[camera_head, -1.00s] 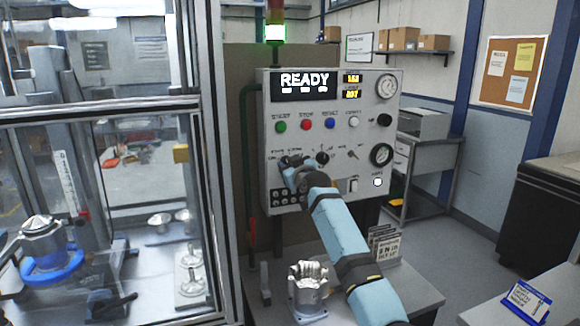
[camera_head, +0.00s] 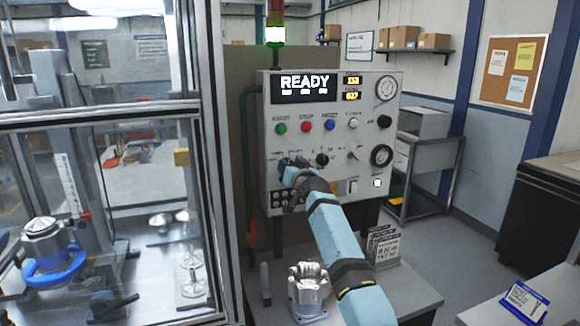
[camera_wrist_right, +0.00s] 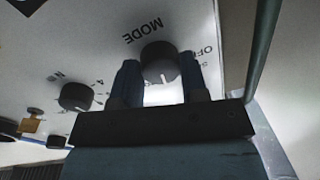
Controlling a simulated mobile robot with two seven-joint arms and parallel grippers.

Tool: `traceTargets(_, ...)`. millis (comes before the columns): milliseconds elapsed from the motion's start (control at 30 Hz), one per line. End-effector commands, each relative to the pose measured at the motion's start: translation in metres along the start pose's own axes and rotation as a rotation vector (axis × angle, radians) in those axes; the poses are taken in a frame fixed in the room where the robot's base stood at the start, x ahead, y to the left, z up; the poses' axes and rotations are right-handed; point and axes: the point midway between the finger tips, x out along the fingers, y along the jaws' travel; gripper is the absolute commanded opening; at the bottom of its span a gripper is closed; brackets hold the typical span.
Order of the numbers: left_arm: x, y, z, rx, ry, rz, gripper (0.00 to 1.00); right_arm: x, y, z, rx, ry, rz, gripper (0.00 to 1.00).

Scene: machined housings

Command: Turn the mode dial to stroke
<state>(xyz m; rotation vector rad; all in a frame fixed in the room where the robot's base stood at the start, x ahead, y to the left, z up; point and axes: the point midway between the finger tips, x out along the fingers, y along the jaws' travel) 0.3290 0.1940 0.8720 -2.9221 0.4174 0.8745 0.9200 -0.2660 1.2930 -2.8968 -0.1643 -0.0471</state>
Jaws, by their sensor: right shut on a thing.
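The mode dial (camera_wrist_right: 160,62) is a dark round knob beneath the word MODE in the right wrist view. A white pointer mark on it faces the bottom of that picture. My right gripper (camera_wrist_right: 160,80) has one finger on each side of the dial and is shut on it. In the head view, my right gripper (camera_head: 292,168) is at the lower left of the control panel (camera_head: 390,140), and it covers the dial there. An OFF label shows right of the dial; other position labels are cut off or hidden. My left gripper is not in view.
Another dark knob (camera_wrist_right: 76,97) sits beside the dial. Coloured buttons (camera_head: 306,126) and a READY display (camera_head: 304,87) are above. A glass-fronted machine frame (camera_head: 208,150) is close on the left.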

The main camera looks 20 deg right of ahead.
Motion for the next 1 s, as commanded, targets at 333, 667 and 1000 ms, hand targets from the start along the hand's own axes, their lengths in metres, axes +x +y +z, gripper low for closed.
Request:
traceTargets(333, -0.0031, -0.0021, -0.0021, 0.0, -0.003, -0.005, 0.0, 0.0, -0.0006, 0.0007, 0.184, 0.013, 0.005, 0.17)
traceTargets(667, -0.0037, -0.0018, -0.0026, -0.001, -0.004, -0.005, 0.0, 0.0, -0.0007, 0.0012, 0.234, 0.018, 0.006, 0.17)
traceTargets(1000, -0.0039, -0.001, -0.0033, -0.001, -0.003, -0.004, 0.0, 0.0, -0.0006, 0.0012, 0.233, 0.018, 0.006, 0.47)
